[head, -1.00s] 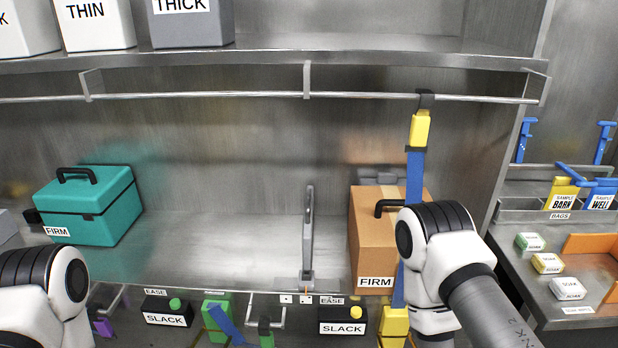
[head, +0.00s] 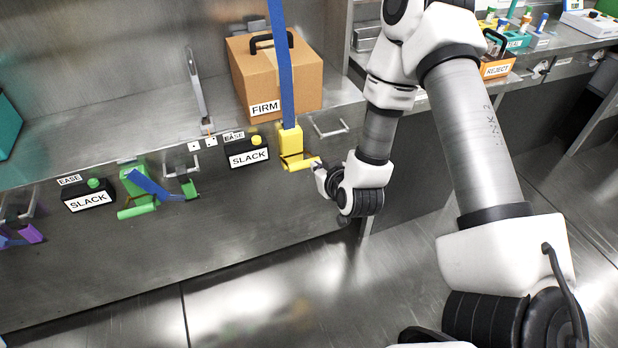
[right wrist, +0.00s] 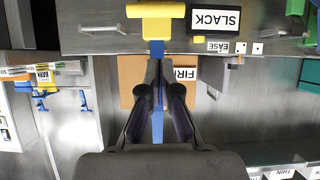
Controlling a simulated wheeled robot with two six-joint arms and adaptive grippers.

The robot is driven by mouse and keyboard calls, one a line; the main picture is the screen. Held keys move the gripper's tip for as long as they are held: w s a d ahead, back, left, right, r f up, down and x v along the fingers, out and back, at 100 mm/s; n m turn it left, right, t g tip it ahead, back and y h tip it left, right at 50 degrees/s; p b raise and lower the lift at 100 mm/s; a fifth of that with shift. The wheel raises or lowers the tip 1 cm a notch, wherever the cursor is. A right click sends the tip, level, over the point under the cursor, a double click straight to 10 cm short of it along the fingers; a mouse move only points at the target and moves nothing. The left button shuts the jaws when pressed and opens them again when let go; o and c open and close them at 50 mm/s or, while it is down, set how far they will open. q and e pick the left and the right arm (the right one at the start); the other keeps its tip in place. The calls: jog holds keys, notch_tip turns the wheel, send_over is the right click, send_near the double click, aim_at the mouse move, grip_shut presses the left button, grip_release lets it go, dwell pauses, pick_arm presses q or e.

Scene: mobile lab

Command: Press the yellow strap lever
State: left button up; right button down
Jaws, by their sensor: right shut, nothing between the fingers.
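The yellow strap lever (head: 301,164) sticks out to the right below its yellow buckle (head: 289,140), at the counter's front edge. A taut blue strap (head: 282,65) runs up from the buckle in front of the cardboard box marked FIRM (head: 265,82). My right gripper (head: 322,174) is beside the lever's right end; whether they touch is unclear. In the right wrist view, which is upside down, its fingers (right wrist: 157,66) are shut and empty, and yellow lever parts (right wrist: 156,14) show ahead of the tips. My left gripper is out of view.
A black box marked SLACK (head: 248,152) with a yellow button is left of the yellow buckle. Further left are a green lever (head: 136,211) and another SLACK box (head: 89,196). A metal handle (head: 331,126) is right of the buckle. Free floor lies below.

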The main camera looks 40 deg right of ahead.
jog(key=w+r, duration=0.2)
send_over(304, 162)
jog(key=shift+t, duration=0.3)
notch_tip(304, 162, down, 4)
jog(key=shift+f, duration=0.25)
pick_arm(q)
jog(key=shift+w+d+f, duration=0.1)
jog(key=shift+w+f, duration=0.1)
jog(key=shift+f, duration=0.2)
pick_arm(e)
jog(key=f, duration=0.2)
jog(key=s+f, duration=0.1)
jog(key=shift+s+a+f+m, duration=0.1)
jog(key=shift+a+f+m, duration=0.05)
jog(key=shift+f+m, duration=0.2)
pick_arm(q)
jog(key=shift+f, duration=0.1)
pick_arm(e)
jog(key=shift+f, duration=0.1)
